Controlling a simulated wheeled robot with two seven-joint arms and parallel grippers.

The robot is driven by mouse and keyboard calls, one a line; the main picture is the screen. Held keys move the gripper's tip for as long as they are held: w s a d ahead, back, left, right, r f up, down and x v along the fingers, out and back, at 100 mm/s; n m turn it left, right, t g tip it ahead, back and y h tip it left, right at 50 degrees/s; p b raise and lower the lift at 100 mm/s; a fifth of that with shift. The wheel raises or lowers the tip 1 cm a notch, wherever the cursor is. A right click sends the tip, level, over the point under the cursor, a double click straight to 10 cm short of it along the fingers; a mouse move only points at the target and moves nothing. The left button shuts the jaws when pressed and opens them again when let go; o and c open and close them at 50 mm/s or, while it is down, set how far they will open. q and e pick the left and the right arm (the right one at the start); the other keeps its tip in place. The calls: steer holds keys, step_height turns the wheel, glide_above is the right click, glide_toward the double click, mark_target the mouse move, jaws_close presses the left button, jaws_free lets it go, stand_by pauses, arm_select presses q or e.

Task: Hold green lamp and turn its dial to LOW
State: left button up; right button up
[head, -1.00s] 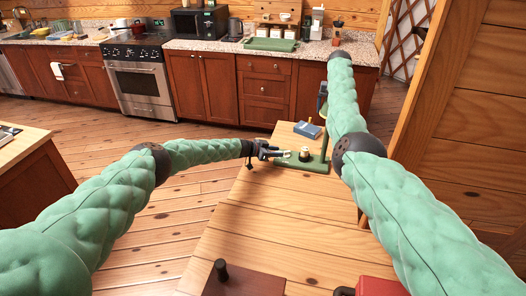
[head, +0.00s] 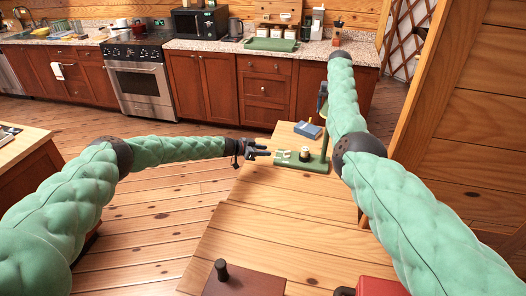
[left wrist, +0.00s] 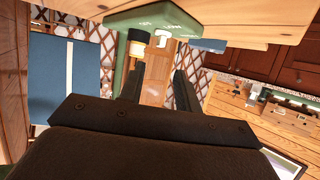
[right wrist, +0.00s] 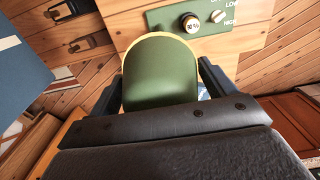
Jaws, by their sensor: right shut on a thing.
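The green lamp stands on the wooden table, its base (head: 312,164) in front of an upright post. The base carries a white dial (right wrist: 217,16) beside the printed words LOW and HIGH, and a separate dark round knob (right wrist: 190,22). The dial's exact setting is too small to tell. My right gripper (right wrist: 160,88) is shut on the lamp's green shade (right wrist: 160,72); the head view mostly hides it behind my right arm. My left gripper (head: 267,151) is open and empty, just left of the base. The left wrist view shows the dial (left wrist: 159,38) beyond its parted fingers.
A blue box (head: 307,129) lies on the table (head: 270,222) behind the lamp base. A brown board with a dark peg (head: 221,268) and a red object (head: 380,286) are at the near edge. The table's middle is clear. A kitchen counter (head: 215,45) runs along the back.

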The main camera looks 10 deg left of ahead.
steer(key=shift+r, duration=0.1)
steer(key=o, duration=1.2)
